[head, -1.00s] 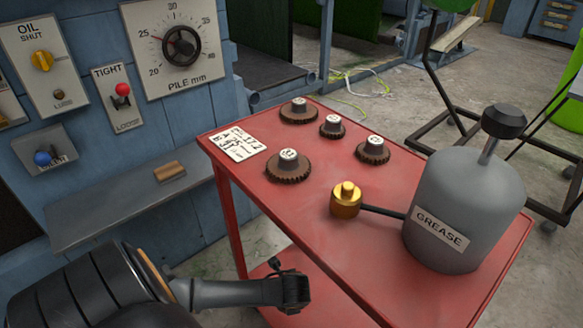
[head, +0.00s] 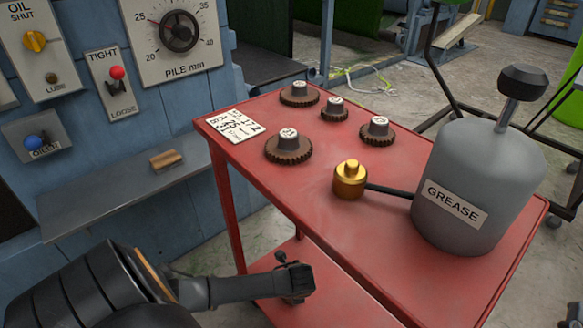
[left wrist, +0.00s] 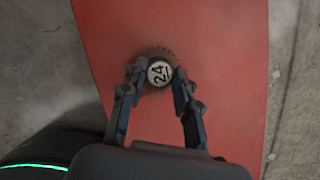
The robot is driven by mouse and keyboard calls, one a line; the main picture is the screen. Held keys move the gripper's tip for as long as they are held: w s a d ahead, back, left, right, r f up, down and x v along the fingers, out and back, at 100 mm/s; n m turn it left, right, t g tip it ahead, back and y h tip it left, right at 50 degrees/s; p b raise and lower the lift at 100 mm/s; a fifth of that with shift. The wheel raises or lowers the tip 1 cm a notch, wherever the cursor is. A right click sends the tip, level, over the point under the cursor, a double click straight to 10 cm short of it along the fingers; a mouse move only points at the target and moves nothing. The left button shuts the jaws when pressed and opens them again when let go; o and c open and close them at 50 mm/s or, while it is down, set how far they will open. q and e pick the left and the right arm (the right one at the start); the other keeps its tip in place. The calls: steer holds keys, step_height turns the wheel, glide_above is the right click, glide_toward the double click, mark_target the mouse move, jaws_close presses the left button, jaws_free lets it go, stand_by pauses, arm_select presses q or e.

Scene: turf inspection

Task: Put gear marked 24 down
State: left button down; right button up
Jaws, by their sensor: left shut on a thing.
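The gear marked 24 (left wrist: 160,73) is a brown toothed wheel with a pale numbered cap. It is between the fingers of my left gripper (left wrist: 157,86) in the left wrist view, over a red surface. My left gripper (head: 297,284) is shut on it and shows at the lower left in the head view, over the lower shelf (head: 345,295) of the red cart. The gear is not clearly visible in the head view, and I cannot tell whether it touches the shelf. My right gripper is not in view.
The cart's red top (head: 310,185) holds several other gears, a white card (head: 235,125), a brass fitting (head: 350,181) and a grey grease can (head: 468,190). A grey ledge (head: 110,188) with a wooden block (head: 165,160) runs along the blue machine. The lower shelf shows free room.

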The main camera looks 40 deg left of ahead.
arm_select(q)
steer(key=shift+f, duration=0.55)
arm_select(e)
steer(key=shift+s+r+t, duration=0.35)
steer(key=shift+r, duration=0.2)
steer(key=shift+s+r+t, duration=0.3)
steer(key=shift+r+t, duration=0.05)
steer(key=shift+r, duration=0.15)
arm_select(q)
steer(key=c, duration=1)
jaws_free()
steer(key=shift+r, duration=0.1)
